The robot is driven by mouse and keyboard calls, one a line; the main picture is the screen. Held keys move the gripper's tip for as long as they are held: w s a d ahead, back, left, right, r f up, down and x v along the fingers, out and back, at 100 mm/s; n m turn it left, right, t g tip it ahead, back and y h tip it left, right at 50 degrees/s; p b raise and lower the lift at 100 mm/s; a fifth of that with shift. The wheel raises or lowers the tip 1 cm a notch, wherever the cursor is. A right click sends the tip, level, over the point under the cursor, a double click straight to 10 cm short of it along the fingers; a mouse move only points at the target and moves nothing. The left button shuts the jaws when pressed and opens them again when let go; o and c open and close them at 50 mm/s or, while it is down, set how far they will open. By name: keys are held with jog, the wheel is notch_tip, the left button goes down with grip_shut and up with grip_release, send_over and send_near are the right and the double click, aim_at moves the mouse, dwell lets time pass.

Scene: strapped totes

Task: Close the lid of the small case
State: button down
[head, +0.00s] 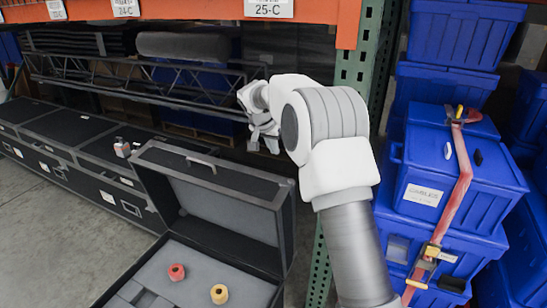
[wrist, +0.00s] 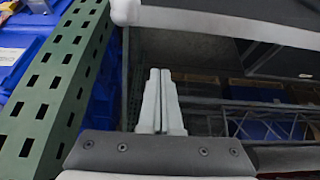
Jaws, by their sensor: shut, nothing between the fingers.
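The small case (head: 263,292) is black with a grey padded inside and stands at the bottom of the head view. Its lid (head: 220,195) stands open and raised at the back, with a handle (head: 201,164) near its top edge. My gripper (head: 264,150) is beyond the lid's top right corner in the head view, apparently apart from it. In the wrist view my gripper (wrist: 157,72) has its two pale fingers together with nothing between them. I cannot identify the lid in the wrist view.
A red roll (head: 177,272) and a yellow roll (head: 219,294) sit in the case. Long black cases (head: 60,150) stand at left. A green rack post (head: 355,70) and strapped blue totes (head: 450,170) are at right. Black trusses (head: 140,80) lie behind.

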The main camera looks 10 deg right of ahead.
aim_at(274, 176)
jog(key=shift+w+d+f, duration=0.1)
jog(key=shift+f, duration=4.1)
